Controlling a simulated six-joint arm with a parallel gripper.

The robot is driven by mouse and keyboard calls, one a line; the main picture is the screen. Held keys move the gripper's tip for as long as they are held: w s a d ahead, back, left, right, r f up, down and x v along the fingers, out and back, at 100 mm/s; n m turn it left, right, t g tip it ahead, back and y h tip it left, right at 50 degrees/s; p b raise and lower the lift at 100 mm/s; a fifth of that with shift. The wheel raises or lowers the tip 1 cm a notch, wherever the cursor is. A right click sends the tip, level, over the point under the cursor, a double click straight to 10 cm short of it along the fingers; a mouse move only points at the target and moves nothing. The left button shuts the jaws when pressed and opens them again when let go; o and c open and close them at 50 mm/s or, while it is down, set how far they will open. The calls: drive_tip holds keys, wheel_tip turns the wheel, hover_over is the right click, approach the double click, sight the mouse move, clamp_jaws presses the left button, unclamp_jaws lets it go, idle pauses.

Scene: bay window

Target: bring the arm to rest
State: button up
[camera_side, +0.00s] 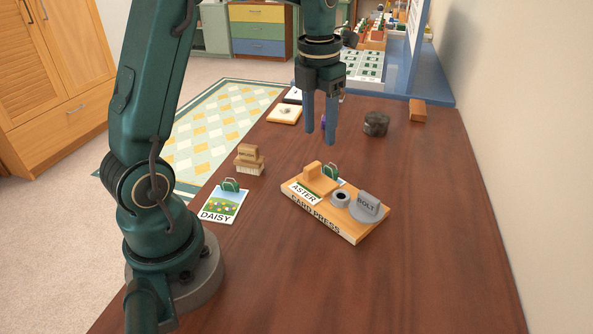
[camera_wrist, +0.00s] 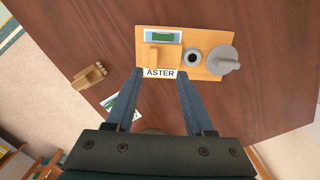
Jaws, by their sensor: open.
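My gripper (camera_side: 321,124) is open and empty, pointing down in the air above the dark wooden table. In the wrist view its two blue fingers (camera_wrist: 160,88) stand apart with nothing between them but the view of the table and card press. The wooden card press (camera_side: 345,228) lies below the gripper, nearer the side camera. It holds a card labelled ASTER (camera_side: 305,193), a grey ring (camera_side: 340,199) and a grey part marked BOLT (camera_side: 367,206). The press also shows in the wrist view (camera_wrist: 208,42).
A DAISY card (camera_side: 222,206) with a green clip-like item lies left of the press. A wooden brush (camera_side: 249,160) stands behind it. A dark lump (camera_side: 376,123) and a wooden block (camera_side: 417,110) sit toward the back right. The table's right front is clear, beside the wall.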

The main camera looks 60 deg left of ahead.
drive_tip(key=s+d+r+m+t, duration=0.3)
drive_tip(key=s+d+r+m, duration=0.35)
drive_tip(key=m, duration=0.45)
drive_tip(key=s+d+f+m+t, duration=0.1)
drive_tip(key=s+m, duration=0.3)
drive_tip(key=m, duration=0.9)
drive_tip(key=s+d+f+m, duration=0.3)
drive_tip(key=s+m, duration=0.1)
drive_tip(key=m, duration=1)
drive_tip(key=shift+t, duration=0.4)
